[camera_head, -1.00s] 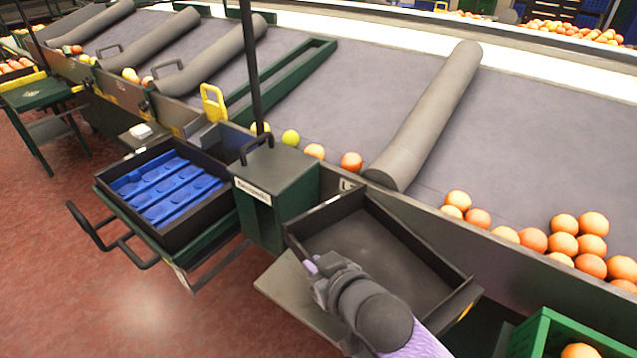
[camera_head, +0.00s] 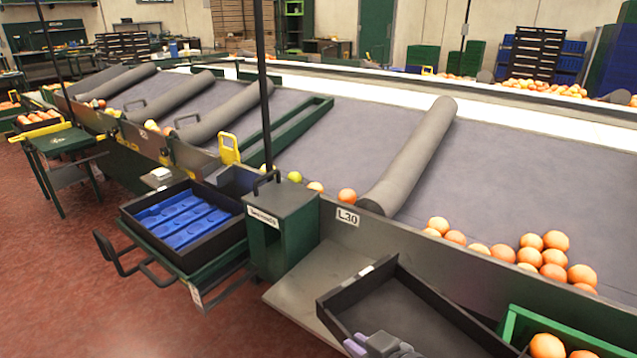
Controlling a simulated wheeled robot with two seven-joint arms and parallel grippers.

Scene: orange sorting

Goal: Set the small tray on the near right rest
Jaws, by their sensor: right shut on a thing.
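The small tray (camera_head: 455,307) is dark, shallow and empty, at the bottom right of the head view. My right gripper (camera_head: 372,344) is shut on its near wall, and the frame's lower edge cuts off part of the gripper and tray. A flat grey plate (camera_head: 315,283), which looks like the near right rest, juts out from the conveyor's side, right of a green box. The tray's left end overlaps the plate's right part in the picture; I cannot tell whether they touch. My left gripper is not in view.
The green box (camera_head: 284,232) with a handle and a dark pole stands left of the plate. Further left is a dark tray (camera_head: 137,222) with a blue insert. A green crate (camera_head: 515,322) with oranges is close to the held tray's right. Oranges line the conveyor edge.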

